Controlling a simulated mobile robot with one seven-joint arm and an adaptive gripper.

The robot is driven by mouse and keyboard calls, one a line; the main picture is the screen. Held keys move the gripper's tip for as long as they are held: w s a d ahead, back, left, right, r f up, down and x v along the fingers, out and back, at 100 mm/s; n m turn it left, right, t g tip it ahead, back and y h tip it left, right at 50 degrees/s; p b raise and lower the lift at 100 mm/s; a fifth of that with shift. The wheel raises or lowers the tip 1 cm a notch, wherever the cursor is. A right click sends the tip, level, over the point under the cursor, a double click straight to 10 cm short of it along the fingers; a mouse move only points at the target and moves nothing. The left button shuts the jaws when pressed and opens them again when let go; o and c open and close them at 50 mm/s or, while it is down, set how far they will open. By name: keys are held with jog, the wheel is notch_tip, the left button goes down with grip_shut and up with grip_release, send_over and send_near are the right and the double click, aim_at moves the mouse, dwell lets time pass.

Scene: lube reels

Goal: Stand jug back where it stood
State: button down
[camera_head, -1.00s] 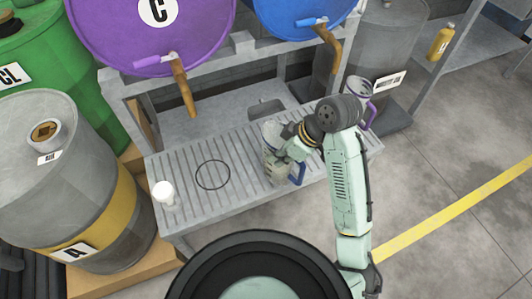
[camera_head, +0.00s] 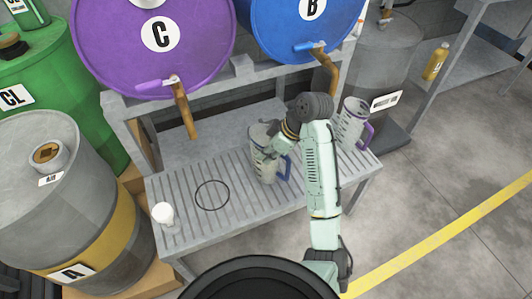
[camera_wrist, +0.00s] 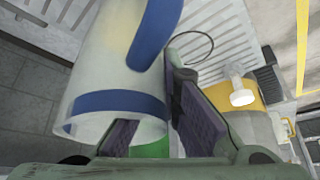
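A pale, see-through jug (camera_head: 262,160) with a blue handle is in my gripper (camera_head: 276,150), over the slatted bench right of a thin dark ring mark (camera_head: 212,196). In the wrist view the jug (camera_wrist: 115,65) fills the left, with its blue band and handle. The gripper's dark pads (camera_wrist: 165,125) lie on either side of its wall, one seen through it. The jug looks roughly upright. Whether its base touches the bench is unclear. A second jug (camera_head: 351,122) with a purple handle stands at the bench's right end, behind my arm.
A purple drum (camera_head: 120,45) and a blue drum (camera_head: 280,25) with taps hang above. A grey drum (camera_head: 60,190) stands left.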

jog(key=shift+w+d+f+b, duration=0.1)
jog(key=shift+w+f+b, duration=0.55)
jog(key=shift+w+f, duration=1.15)
jog(key=shift+f, duration=0.1)
jog(key=shift+f, duration=0.15)
jog(key=c, duration=1.8)
grip_release()
jog(key=shift+s, duration=0.1)
jog(key=p+v, duration=0.2)
jog(key=v, duration=1)
